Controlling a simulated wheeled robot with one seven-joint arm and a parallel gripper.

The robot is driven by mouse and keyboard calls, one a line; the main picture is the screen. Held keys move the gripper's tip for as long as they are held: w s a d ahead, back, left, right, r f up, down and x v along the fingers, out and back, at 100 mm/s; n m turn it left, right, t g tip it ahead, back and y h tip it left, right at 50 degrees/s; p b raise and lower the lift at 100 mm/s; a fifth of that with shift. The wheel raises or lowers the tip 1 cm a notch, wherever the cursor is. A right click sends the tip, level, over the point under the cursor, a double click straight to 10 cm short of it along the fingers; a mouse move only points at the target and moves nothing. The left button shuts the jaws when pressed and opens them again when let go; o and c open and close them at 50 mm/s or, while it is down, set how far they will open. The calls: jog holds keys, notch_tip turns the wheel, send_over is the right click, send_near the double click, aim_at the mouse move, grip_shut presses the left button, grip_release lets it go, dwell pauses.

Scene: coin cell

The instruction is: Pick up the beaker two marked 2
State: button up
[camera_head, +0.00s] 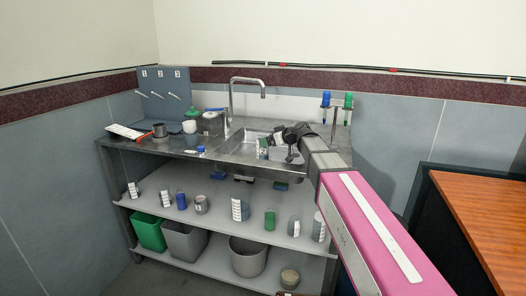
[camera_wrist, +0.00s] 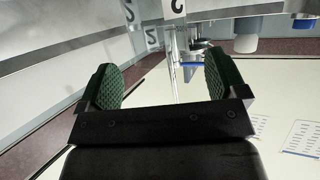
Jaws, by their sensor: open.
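My gripper (camera_head: 291,140) is over the sink in the head view, dark and small there. In the wrist view my gripper (camera_wrist: 163,82) is open, with its two green-padded fingers wide apart and nothing between the pads. A white tag with a figure like an upside-down 2 (camera_wrist: 174,9) shows at the top of the wrist view, beyond the fingers. Fainter 2 marks show beside it; I cannot tell whether they are reflections. A small labelled vessel (camera_head: 262,150) stands at the sink just left of my gripper in the head view; its number is too small to read.
The sink faucet (camera_head: 232,100) rises behind the steel counter (camera_head: 180,147). A hook board (camera_head: 165,92) stands at the back left. Several labelled vessels, including a green one (camera_head: 270,219), stand on the shelf below. A wooden-topped desk (camera_head: 480,215) is at the right.

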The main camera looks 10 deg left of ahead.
jog(key=x, duration=0.5)
jog(key=c, duration=1.1)
jog(key=shift+r, duration=0.2)
